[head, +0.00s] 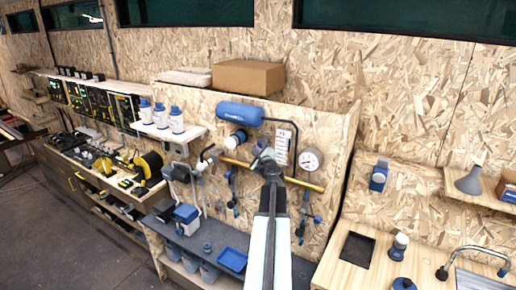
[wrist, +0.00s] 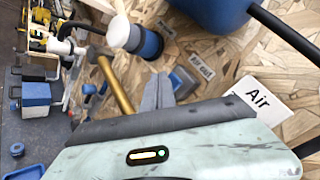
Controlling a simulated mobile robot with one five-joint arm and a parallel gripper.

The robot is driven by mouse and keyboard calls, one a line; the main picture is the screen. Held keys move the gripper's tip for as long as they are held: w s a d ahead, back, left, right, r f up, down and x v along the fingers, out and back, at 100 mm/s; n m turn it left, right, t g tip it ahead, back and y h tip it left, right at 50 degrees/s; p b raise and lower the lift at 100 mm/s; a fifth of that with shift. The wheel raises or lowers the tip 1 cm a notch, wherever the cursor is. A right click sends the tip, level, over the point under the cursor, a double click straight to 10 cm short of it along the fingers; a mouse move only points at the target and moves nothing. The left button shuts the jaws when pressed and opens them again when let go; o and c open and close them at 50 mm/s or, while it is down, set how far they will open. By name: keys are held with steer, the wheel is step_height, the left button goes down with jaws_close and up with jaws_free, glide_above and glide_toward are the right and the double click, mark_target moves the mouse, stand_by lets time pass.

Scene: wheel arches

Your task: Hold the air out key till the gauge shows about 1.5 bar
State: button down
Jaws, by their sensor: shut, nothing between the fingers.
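The gauge (head: 311,159) is a round white dial on the wooden panel, just right of my gripper in the head view. Its needle is too small to read. My gripper (head: 262,150) is shut and empty in front of the panel, under the blue tank (head: 240,113). In the wrist view its grey fingers (wrist: 158,90) point at the panel, beside the brass pipe (wrist: 117,88). A white sign (wrist: 262,103) reading "Air" is to their right. Contact with the panel cannot be told.
A blue and white filter cup (wrist: 135,38) sticks out left of my fingers. Hoses and blue-handled tools (head: 304,215) hang below the pipe. A cardboard box (head: 248,77) stands on top of the panel. A shelf with white bottles (head: 160,117) is at left.

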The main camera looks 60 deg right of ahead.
steer(key=shift+a, duration=0.25)
steer(key=shift+a, duration=0.1)
steer(key=a, duration=0.5)
stand_by(0.3)
steer(key=shift+d, duration=0.1)
